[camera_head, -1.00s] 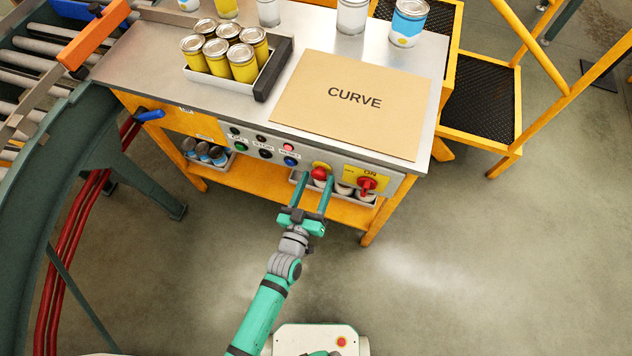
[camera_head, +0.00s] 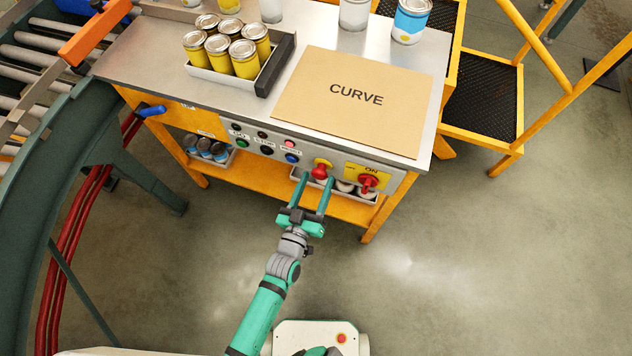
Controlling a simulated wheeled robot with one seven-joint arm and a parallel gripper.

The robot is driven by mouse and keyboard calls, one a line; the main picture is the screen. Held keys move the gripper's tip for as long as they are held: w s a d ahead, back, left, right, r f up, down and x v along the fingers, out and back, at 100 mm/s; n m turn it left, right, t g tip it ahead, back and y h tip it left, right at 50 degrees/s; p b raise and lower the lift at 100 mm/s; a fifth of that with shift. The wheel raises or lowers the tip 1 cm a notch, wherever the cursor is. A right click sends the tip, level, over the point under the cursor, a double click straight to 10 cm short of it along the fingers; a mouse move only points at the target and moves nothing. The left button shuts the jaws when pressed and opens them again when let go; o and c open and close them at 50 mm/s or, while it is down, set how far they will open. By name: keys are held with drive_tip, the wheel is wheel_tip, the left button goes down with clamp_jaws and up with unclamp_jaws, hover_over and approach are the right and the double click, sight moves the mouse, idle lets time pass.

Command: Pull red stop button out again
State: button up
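The red stop button (camera_head: 320,171) is a round mushroom head on a yellow plate, on the grey control panel (camera_head: 338,158) at the front of the workbench. My gripper (camera_head: 318,180) points up toward the panel. Its two teal fingers are spread apart. The button shows between and just beyond the fingertips, close to the right one. Whether a fingertip touches it I cannot tell. Nothing is held between the fingers.
A red rotary switch (camera_head: 368,181) marked ON sits right of the button. Green, black, blue and lit buttons (camera_head: 291,158) lie to the left. A tray with cans (camera_head: 360,194) stands on the shelf below.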

drive_tip(key=shift+s, duration=0.1)
drive_tip(key=v, duration=1)
drive_tip(key=shift+s, duration=0.3)
drive_tip(key=shift+a, duration=0.1)
drive_tip(key=s+d+r+g+y, duration=0.1)
drive_tip(key=s+d+r+y, duration=0.1)
drive_tip(key=s+r, duration=0.3)
drive_tip(key=s+d+r+y, duration=0.2)
drive_tip(key=s+r+y, duration=0.1)
drive_tip(key=s, duration=0.9)
drive_tip(key=shift+r+g+y, duration=0.3)
drive_tip(key=shift+r+g, duration=0.1)
drive_tip(key=shift+r, duration=0.5)
drive_tip(key=shift+d, duration=0.15)
drive_tip(key=shift+c, duration=0.2)
